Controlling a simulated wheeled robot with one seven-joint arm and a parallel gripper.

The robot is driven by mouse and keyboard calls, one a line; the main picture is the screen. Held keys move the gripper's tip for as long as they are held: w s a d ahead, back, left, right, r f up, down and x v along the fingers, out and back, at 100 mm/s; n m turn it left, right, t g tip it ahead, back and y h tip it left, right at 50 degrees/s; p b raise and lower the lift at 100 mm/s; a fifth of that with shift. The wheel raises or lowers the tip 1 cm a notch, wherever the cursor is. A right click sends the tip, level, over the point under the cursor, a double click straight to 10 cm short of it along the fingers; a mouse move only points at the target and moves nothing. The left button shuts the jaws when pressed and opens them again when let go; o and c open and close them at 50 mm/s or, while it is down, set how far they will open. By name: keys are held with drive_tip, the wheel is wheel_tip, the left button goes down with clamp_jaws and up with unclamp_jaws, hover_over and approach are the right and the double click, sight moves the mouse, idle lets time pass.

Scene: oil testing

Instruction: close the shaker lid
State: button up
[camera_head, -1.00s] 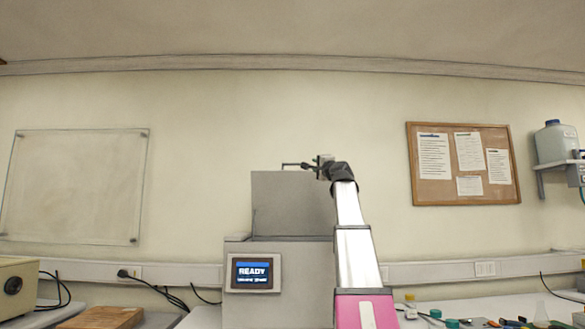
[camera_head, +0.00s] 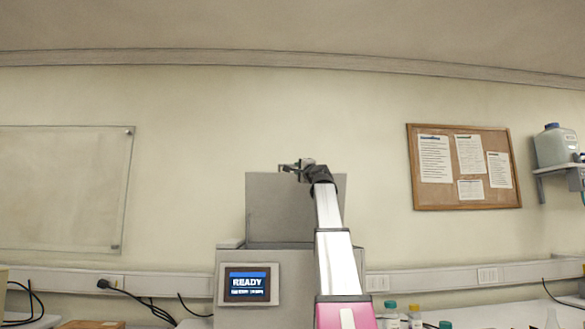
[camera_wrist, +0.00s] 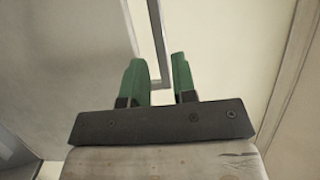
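The shaker (camera_head: 265,262) is a grey box with a lit screen reading READY, in the middle of the head view. Its grey lid (camera_head: 270,205) stands upright and open at the back. My gripper (camera_head: 288,168) is at the lid's top edge. In the wrist view, the green fingers of my gripper (camera_wrist: 160,80) are apart. A thin grey bent bar (camera_wrist: 157,40), seemingly the lid handle, shows in the gap between them. I cannot tell whether either finger touches it. A pale panel at left, probably the lid (camera_wrist: 65,50), is close to the fingers. My arm hides part of the shaker's right side.
Several bottles (camera_head: 391,315) stand on the bench to the right of my arm. Black cables (camera_head: 140,295) lie by the wall at left. A corkboard (camera_head: 463,195) and a shelf with a canister (camera_head: 556,147) are on the wall at right.

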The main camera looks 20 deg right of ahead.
sight(293, 166)
drive_tip(key=x, duration=0.6)
clamp_jaws()
drive_tip(key=s+a+f, duration=0.4)
drive_tip(key=s+f, duration=0.8)
drive_tip(key=s, duration=0.3)
drive_tip(key=s+a+f+n+t+y, duration=0.1)
drive_tip(key=s+f, duration=0.2)
drive_tip(key=f, duration=0.7)
drive_tip(key=s+a+f+n+t+y, duration=0.1)
drive_tip(key=s+f+n+t+y, duration=0.1)
drive_tip(key=f, duration=0.9)
drive_tip(key=shift+s, duration=0.65)
drive_tip(key=shift+f, duration=0.2)
